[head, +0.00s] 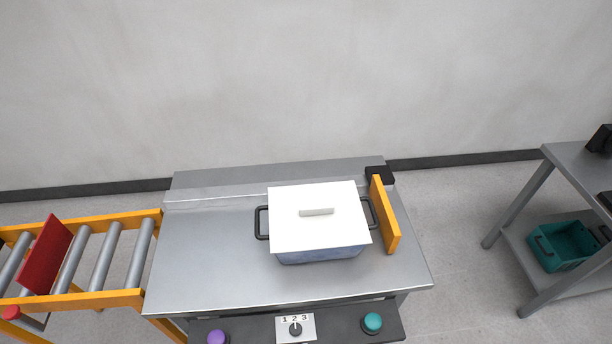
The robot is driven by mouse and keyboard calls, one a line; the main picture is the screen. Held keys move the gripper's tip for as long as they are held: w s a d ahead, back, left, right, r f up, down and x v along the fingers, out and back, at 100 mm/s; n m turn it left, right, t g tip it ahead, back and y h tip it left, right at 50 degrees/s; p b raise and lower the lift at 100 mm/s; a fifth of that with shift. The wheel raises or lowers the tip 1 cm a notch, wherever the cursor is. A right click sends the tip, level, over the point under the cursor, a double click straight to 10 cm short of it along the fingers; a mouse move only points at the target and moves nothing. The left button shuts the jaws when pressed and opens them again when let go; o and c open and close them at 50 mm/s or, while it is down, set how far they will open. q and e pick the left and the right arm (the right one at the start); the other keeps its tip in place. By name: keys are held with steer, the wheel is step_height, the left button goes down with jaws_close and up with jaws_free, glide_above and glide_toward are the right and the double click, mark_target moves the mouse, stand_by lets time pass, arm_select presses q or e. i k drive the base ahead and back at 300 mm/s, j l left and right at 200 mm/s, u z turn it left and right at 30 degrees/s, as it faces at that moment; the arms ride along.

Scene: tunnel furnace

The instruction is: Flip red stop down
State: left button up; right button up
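The red stop (46,254) is a flat red plate standing up, slightly tilted, between the rollers of the roller conveyor (92,302) at the far left. A red knob (11,312) sits at the conveyor's front side, just below the plate at the left picture edge. Neither of my grippers shows in the head view, so their state and distance from the stop are hidden.
A steel table (213,262) adjoins the conveyor. On it stands a lidded bin (318,258) with a white lid (290,202), beside an upright orange plate (384,215). A button panel (255,331) is in front. A shelf (580,170) with a teal crate (561,262) stands right.

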mark_target(38, 273)
steer(key=u, duration=1.8)
